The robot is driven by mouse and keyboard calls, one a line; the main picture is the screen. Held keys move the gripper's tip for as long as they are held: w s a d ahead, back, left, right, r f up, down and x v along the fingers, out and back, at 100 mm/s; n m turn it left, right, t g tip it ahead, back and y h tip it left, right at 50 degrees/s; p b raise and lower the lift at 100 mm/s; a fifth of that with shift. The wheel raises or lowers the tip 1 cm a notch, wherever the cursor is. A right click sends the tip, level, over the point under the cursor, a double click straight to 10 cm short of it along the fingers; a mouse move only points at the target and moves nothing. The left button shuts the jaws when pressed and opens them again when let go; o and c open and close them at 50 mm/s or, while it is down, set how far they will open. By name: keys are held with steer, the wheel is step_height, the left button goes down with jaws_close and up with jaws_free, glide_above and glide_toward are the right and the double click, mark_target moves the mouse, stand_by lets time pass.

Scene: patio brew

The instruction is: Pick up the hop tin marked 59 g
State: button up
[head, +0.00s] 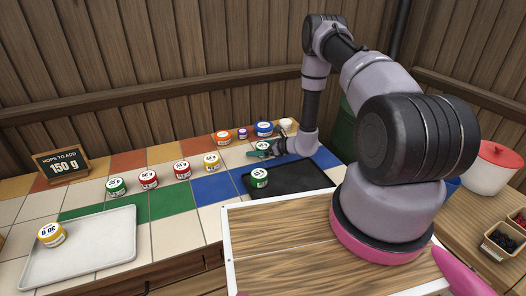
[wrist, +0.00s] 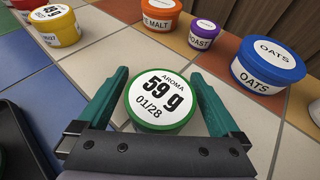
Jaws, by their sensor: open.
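The hop tin marked 59 g (wrist: 160,97) has a green rim and a white lid label reading AROMA, 59 g, 01/28. It stands upright on the tiled counter. My gripper (wrist: 165,92) is open, with one teal finger on each side of this tin; I cannot tell whether they touch it. In the head view my gripper (head: 256,154) is at the far part of the counter, by the green-rimmed tin (head: 265,146), which it partly hides.
A black tray (head: 292,180) holds another green tin (head: 259,178). Several tins stand in a row to the left. Tubs labelled OATS (wrist: 268,66), TOAST (wrist: 204,30) and MALT (wrist: 160,14) stand just beyond. A metal tray (head: 90,245) holds a yellow tin (head: 52,235). A sign (head: 61,164) reads 150 g.

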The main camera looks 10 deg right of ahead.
steer(key=shift+w+a, duration=0.1)
steer(key=c, duration=1.3)
